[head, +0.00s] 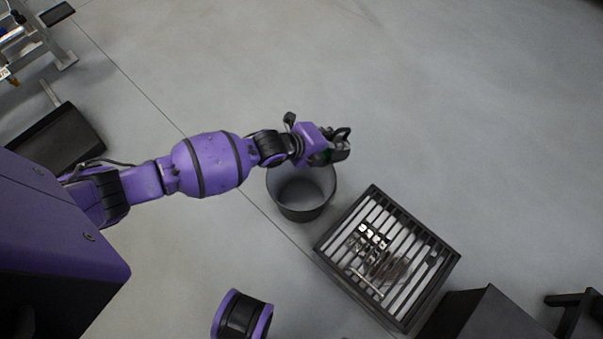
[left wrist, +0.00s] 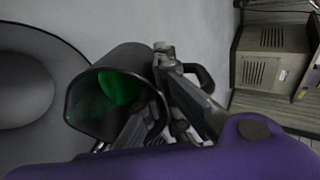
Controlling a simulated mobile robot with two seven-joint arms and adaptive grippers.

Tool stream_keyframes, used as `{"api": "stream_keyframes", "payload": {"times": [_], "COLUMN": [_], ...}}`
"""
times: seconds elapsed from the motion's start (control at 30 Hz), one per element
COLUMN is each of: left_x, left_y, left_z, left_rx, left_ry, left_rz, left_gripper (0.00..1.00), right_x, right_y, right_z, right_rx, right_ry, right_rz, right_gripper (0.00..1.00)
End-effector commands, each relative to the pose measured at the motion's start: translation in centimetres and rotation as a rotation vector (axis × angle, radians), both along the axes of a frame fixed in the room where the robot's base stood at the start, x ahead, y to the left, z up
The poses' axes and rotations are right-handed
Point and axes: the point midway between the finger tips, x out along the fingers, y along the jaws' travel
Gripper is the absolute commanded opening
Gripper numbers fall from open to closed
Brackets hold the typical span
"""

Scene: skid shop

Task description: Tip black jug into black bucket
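The black bucket (head: 287,205) stands upright on the floor in the middle of the head view, its open top facing up. My left gripper (head: 337,147) is above the floor at the bucket's upper right edge and partly covers its rim. In the left wrist view the black jug (left wrist: 85,105) is between the gripper fingers (left wrist: 163,108), with its mouth facing the camera and green showing inside. In the head view the jug is hard to tell from the gripper.
A black slatted crate (head: 433,293) with metal parts is right of the bucket. Dark furniture (head: 490,315) stands at the lower right. A grey box (left wrist: 265,57) is at the right of the left wrist view. The floor above the bucket is clear.

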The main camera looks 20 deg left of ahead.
Motion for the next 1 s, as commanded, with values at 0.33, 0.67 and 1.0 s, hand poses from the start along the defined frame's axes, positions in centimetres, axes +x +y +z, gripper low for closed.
{"api": "stream_keyframes", "payload": {"times": [0.33, 0.67, 1.0], "left_x": [-0.5, -0.7, -1.1], "left_y": [0.2, 0.4, 0.7], "left_z": [-0.4, -0.5, -0.7], "left_rx": [-0.05, -0.075, -0.113], "left_ry": [-0.065, -0.103, -0.159], "left_rz": [0.001, 0.002, 0.001], "left_gripper": [0.0, 0.0, 0.0], "right_x": [0.4, 0.5, 0.4], "right_y": [-0.2, -0.1, -0.1], "right_z": [-1.0, -1.8, -2.9], "right_rx": [-0.004, -0.003, -0.005], "right_ry": [0.002, 0.007, 0.019], "right_rz": [0.028, 0.03, 0.036], "right_gripper": [0.3, 0.3, 0.3]}}
